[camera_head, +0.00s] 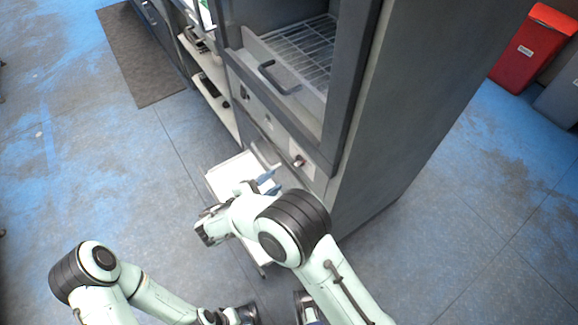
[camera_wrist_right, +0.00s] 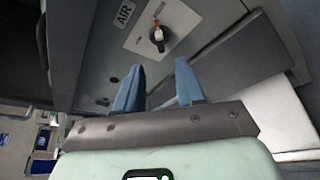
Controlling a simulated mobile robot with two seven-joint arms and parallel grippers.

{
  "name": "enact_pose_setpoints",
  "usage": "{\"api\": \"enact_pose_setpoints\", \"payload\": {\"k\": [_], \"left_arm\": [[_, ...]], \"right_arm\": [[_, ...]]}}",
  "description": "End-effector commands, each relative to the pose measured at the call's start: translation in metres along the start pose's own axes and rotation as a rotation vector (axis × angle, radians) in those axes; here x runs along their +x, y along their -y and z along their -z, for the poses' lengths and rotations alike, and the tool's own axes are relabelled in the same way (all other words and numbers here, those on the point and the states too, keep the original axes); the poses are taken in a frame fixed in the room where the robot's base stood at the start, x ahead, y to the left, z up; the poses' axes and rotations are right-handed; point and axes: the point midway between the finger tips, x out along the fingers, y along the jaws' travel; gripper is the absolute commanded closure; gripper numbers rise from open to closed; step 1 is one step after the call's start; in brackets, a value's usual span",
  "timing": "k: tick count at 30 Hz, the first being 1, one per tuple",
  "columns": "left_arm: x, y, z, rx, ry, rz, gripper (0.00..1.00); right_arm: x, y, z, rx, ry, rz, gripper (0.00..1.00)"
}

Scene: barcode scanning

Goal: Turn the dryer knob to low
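The knob (camera_wrist_right: 158,38) is black with a red and white part, on a light plate of the grey cabinet front in the right wrist view. In the head view the knob (camera_head: 299,160) sits on the panel below the wire-rack compartment. My right gripper (camera_wrist_right: 158,86) has its two blue fingers apart with nothing between them. It points at the panel, and the knob shows beyond the fingertips. In the head view its blue fingers (camera_head: 266,180) are below and left of the knob, apart from it.
A drawer with a wire rack (camera_head: 305,52) and a dark handle (camera_head: 278,78) is above the panel. A white open tray or drawer (camera_head: 226,177) lies below, near my right arm.

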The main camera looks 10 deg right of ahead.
Motion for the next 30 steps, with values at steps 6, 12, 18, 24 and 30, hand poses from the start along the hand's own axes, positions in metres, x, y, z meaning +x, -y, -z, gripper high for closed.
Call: {"api": "enact_pose_setpoints", "payload": {"k": [6,12,18,24,30], "left_arm": [[0.003,0.001,0.003,0.0,-0.007,-0.001,0.57],[0.005,0.002,0.007,-0.001,-0.019,0.0,0.57],[0.006,0.002,0.009,-0.002,-0.024,0.0,0.57],[0.006,0.002,0.009,-0.002,-0.025,0.0,0.57],[0.006,0.002,0.009,-0.002,-0.025,0.0,0.57]], "right_arm": [[0.05,0.002,0.0,-0.001,0.003,0.004,0.62],[0.08,0.002,0.0,-0.001,0.001,0.003,0.62],[0.092,0.001,0.0,-0.001,0.0,0.002,0.62],[0.093,0.001,0.0,-0.001,-0.001,0.002,0.62],[0.092,0.001,0.0,-0.002,-0.001,0.002,1.0]]}}
